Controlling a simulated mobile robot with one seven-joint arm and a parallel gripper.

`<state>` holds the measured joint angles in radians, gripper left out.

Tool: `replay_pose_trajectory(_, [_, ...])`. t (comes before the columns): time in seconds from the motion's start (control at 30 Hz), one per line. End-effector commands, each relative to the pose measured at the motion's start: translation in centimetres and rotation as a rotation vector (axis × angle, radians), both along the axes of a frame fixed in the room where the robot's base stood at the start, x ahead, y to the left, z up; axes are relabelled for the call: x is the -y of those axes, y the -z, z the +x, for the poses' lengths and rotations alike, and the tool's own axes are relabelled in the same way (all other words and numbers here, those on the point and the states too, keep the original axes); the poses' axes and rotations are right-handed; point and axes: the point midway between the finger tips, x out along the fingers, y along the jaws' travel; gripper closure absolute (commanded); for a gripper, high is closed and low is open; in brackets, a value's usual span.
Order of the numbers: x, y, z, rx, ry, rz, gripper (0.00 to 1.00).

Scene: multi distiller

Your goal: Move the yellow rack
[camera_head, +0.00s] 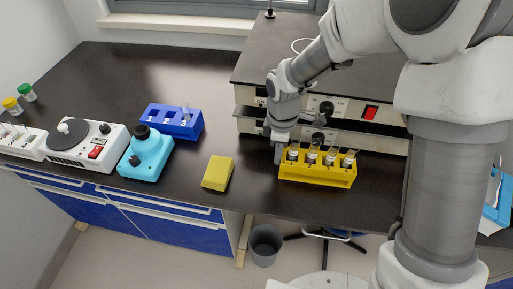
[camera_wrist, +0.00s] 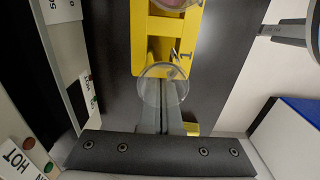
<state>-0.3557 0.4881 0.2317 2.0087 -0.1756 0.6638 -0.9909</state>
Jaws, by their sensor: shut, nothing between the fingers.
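The yellow rack (camera_head: 318,178) stands on the dark bench in front of the large heater unit, holding several glass vials (camera_head: 312,156). My gripper (camera_head: 278,157) points down at the rack's left end. In the wrist view, the shut fingers (camera_wrist: 164,108) reach toward the end of the yellow rack (camera_wrist: 151,25) marked 1, with a clear round vial rim (camera_wrist: 163,86) at their tips. Nothing is held between the fingers. I cannot tell whether they touch the rack.
The heater unit (camera_head: 290,62) stands close behind the rack. To the left are a yellow block (camera_head: 217,173), a blue rack (camera_head: 172,121), a cyan device (camera_head: 147,158) and a white device (camera_head: 75,155). Bare bench lies between the yellow block and yellow rack; the front edge is near.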

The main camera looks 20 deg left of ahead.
Motion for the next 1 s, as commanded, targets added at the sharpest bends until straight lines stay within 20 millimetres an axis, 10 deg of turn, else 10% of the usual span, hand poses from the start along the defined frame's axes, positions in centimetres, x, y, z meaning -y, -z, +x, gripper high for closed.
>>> replay_pose_trajectory(0.5, [10.6,-0.2,1.2,-0.002,0.003,0.000,1.00])
replay_pose_trajectory(1.0, [11.6,0.0,1.4,0.000,-0.001,0.000,1.00])
